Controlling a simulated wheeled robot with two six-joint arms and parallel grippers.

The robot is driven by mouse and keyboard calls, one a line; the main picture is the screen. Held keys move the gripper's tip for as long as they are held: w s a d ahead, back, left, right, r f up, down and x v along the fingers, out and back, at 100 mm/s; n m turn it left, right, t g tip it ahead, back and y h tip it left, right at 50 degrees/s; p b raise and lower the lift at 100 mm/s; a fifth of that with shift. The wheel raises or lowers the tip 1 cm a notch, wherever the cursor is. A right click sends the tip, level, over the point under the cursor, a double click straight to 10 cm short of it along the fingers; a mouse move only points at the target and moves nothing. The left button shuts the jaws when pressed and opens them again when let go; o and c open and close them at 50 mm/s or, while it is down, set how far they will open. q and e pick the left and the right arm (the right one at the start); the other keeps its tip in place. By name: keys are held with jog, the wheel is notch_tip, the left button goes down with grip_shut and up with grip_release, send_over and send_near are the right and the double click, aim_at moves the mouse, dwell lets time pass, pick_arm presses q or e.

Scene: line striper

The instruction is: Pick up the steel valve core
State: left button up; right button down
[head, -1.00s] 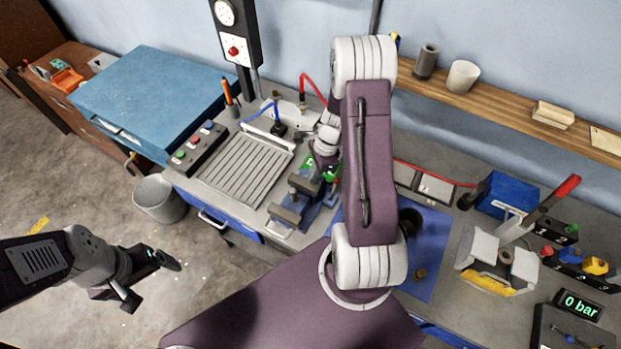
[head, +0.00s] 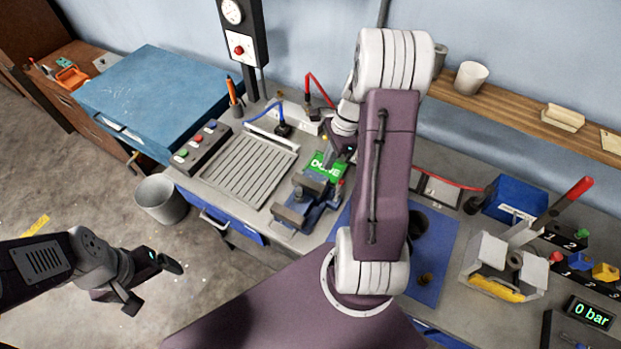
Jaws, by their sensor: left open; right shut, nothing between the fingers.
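I cannot make out the steel valve core with certainty; my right arm covers part of the bench. My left gripper (head: 154,283) is open and empty over the floor at the lower left, away from the bench.
A vise (head: 304,202) stands at the bench's front edge, with a ribbed tray (head: 249,167) left of it. A white fixture (head: 490,262) with a red-tipped lever (head: 579,191) stands at right. A bin (head: 160,199) stands on the floor. A shelf (head: 505,103) runs along the wall.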

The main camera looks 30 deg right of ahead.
aim_at(299, 189)
jog(key=p+x, duration=0.1)
jog(key=x, duration=0.6)
jog(key=shift+f, duration=0.3)
jog(key=a, duration=0.1)
jog(key=a+p, duration=0.1)
jog(key=a, duration=0.1)
jog(key=shift+w+f+p, duration=0.3)
jog(key=shift+w, duration=0.05)
jog(key=shift+w+a+f, duration=0.1)
jog(key=shift+w+a, duration=0.1)
jog(key=shift+a, duration=0.45)
jog(key=shift+d, duration=0.1)
jog(key=shift+w+a, duration=0.2)
jog(key=shift+a, duration=0.65)
jog(key=shift+w+a, duration=0.1)
jog(key=shift+a, duration=0.2)
jog(key=shift+d, duration=0.1)
